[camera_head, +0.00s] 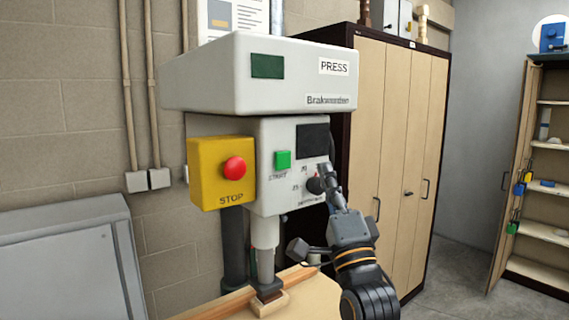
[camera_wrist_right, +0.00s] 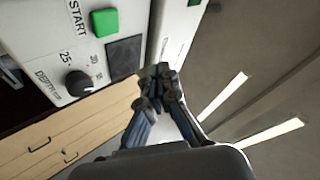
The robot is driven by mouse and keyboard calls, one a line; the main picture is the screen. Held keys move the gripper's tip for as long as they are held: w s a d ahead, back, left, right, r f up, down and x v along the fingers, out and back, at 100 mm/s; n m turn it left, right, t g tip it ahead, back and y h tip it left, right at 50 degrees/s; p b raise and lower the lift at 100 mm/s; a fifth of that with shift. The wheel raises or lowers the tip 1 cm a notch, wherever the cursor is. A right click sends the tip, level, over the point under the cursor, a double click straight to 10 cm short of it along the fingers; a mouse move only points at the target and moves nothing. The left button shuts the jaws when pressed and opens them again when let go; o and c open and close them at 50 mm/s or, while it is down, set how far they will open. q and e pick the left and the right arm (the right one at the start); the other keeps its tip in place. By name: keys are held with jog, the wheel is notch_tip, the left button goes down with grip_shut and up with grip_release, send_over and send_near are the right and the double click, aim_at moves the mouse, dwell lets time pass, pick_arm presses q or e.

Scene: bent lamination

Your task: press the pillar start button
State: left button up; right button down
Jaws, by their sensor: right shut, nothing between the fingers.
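The press (camera_head: 260,75) stands in the middle of the head view with a white upper housing. My right gripper (camera_head: 327,172) is shut and empty, in front of the panel's right side, near the black knob (camera_head: 313,185). In the right wrist view the fingertips (camera_wrist_right: 160,75) are together, to the right of and below the green button. Whether they touch the panel I cannot tell. My left gripper is not in view.
A yellow box with a red stop button (camera_head: 234,168) is left of the panel. A wooden workpiece (camera_head: 268,300) lies under the press column. A tall cabinet (camera_head: 395,130) stands behind on the right. A grey cabinet (camera_head: 70,265) is at the left.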

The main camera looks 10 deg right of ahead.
aim_at(287, 153)
jog(key=shift+w, duration=0.1)
jog(key=shift+w+a+b, duration=0.1)
jog(key=shift+w+a, duration=0.65)
jog(key=shift+w, duration=0.5)
jog(key=shift+w+a+b, duration=0.1)
jog(key=shift+w+a, duration=0.6)
jog(key=shift+w, duration=0.6)
jog(key=shift+w+a+b, duration=0.1)
jog(key=shift+w+a, duration=0.65)
jog(key=shift+w, duration=0.5)
jog(key=shift+w+a, duration=0.1)
jog(key=shift+w+a, duration=0.15)
jog(key=shift+w, duration=0.1)
jog(key=shift+w+a, duration=0.2)
jog(key=shift+w, duration=0.2)
jog(key=shift+s+d, duration=0.4)
jog(key=shift+s, duration=0.4)
